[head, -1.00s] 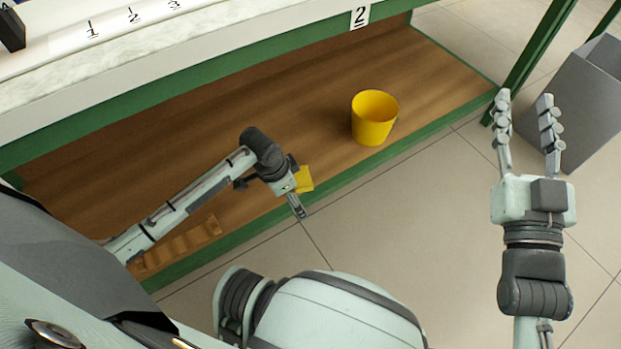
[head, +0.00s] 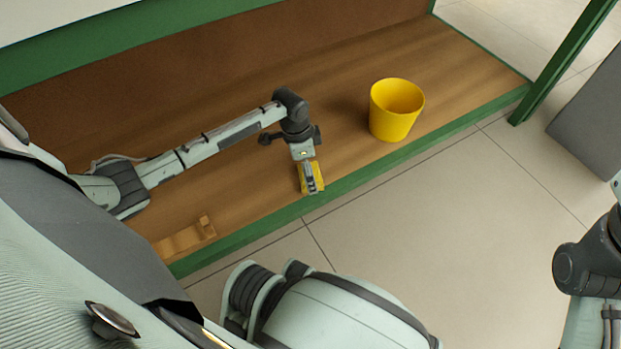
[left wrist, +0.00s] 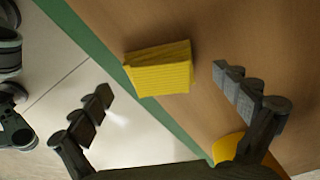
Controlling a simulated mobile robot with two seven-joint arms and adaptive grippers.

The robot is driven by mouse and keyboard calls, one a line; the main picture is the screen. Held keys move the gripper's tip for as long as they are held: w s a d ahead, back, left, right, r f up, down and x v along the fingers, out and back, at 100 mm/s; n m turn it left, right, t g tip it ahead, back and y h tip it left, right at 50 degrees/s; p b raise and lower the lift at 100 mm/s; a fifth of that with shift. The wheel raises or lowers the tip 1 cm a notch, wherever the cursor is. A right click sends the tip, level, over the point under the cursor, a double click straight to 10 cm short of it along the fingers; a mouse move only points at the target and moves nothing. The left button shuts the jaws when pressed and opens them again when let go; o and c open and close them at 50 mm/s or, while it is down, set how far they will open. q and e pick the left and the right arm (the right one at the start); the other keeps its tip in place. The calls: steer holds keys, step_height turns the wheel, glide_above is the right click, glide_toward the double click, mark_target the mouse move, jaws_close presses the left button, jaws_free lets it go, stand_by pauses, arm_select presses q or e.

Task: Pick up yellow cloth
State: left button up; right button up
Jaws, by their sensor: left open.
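The yellow cloth (head: 312,177) is a small folded block on the wooden shelf near its green front edge, partly hidden by my left gripper in the head view. In the left wrist view the cloth (left wrist: 160,70) lies ahead, between the lines of the two fingers and beyond their tips. My left gripper (head: 311,184) is over the cloth in the head view; its fingers (left wrist: 165,88) are spread wide and empty in the left wrist view. My right gripper is out of the head view; only part of that arm shows at the right edge.
A yellow bucket (head: 394,110) stands on the shelf (head: 455,75) to the right of the cloth. A wooden rack (head: 185,241) lies at the shelf's front left. A green post (head: 560,65) and a grey bin (head: 595,125) are at the right. Open floor lies in front.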

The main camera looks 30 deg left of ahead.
arm_select(q)
steer(key=shift+w+f, duration=0.15)
steer(key=shift+f, duration=0.4)
steer(key=c, duration=1.3)
steer(key=shift+r, duration=0.15)
